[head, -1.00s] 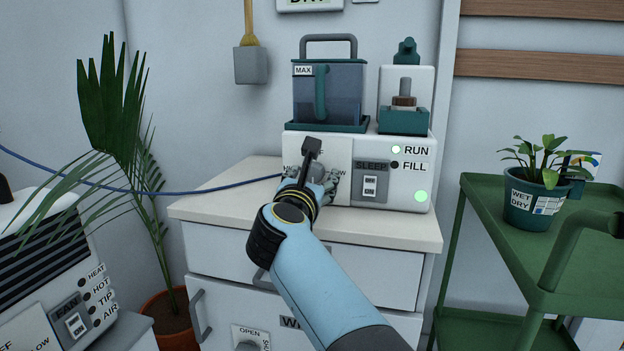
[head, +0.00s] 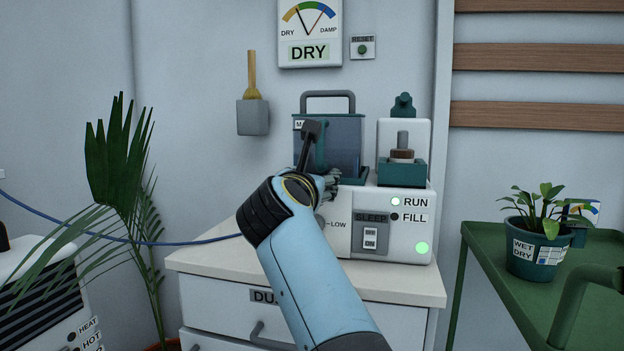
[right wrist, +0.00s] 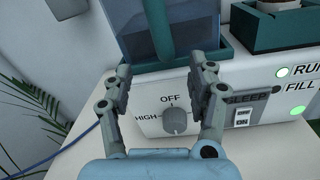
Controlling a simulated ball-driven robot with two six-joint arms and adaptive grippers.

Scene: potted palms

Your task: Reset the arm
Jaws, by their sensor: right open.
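My right arm reaches up from the bottom of the head view. Its gripper (head: 325,182) is in front of the white humidifier-like machine (head: 398,228), partly hidden by my wrist. In the right wrist view the right gripper (right wrist: 165,82) is open and empty. Its fingers stand apart above the round grey knob (right wrist: 176,121), marked OFF and HIGH. The knob's pointer looks turned toward OFF. A blue-tinted tank (head: 345,145) stands on the machine behind the gripper. My left gripper is not in view.
The machine sits on a white drawer cabinet (head: 400,284). A green cart (head: 490,290) with a potted plant (head: 538,240) is at right. A palm (head: 120,165) stands at left. A wall gauge reading DRY (head: 310,35) hangs above, beside a RESET button (head: 362,48).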

